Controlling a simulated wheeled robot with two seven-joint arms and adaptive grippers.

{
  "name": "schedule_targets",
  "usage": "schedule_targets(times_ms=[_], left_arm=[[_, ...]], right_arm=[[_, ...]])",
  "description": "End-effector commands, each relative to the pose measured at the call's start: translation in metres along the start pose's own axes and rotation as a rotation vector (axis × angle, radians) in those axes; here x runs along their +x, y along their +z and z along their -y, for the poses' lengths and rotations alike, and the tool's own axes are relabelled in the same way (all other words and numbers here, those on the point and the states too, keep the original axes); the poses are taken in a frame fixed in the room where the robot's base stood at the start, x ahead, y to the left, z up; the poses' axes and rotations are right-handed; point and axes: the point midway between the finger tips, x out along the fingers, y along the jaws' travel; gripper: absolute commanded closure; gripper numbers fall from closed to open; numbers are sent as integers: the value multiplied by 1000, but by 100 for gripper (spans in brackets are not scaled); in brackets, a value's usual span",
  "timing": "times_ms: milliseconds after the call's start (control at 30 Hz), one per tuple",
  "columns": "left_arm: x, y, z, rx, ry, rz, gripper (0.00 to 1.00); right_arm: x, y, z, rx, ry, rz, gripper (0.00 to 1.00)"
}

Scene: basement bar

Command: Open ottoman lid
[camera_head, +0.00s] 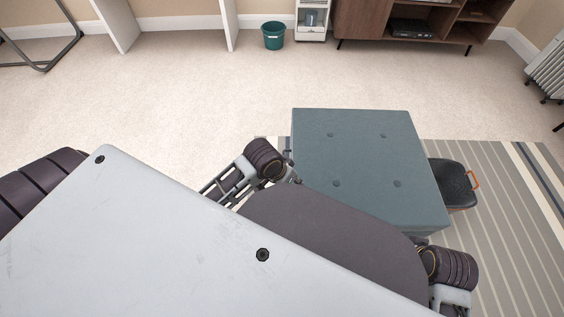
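The ottoman (365,155) is a blue-grey padded box right of centre, with several buttons on its flat top. Its lid lies level, with no gap visible. A dark banded joint of my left arm (265,160) is by the ottoman's left side, with grey linkage reaching down-left from it. I cannot make out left fingertips or how far apart they are. A similar dark banded joint of my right arm (450,268) is below the ottoman's near right corner. The parts beyond it run off the bottom edge, so no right fingers show. My own body hides the lower left.
A dark seat-like object with an orange handle (455,184) stands close to the ottoman's right on a striped rug (500,235). Carpet (180,90) is clear behind and left. A green bin (273,36), wooden cabinet (380,20) and white radiator (548,70) stand farther back.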

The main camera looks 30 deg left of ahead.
Motion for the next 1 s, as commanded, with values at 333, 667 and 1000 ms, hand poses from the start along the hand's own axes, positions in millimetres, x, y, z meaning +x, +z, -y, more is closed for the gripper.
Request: schedule_targets(times_ms=[333, 667, 1000], left_arm=[[20, -28, -9, -42, 65, 42, 66], [36, -47, 12, -148, 69, 114, 66], [42, -70, 62, -327, 26, 182, 66]], right_arm=[[6, 2, 13, -6, -36, -18, 60], [16, 4, 25, -9, -68, -37, 60], [25, 7, 38, -11, -102, -53, 60]])
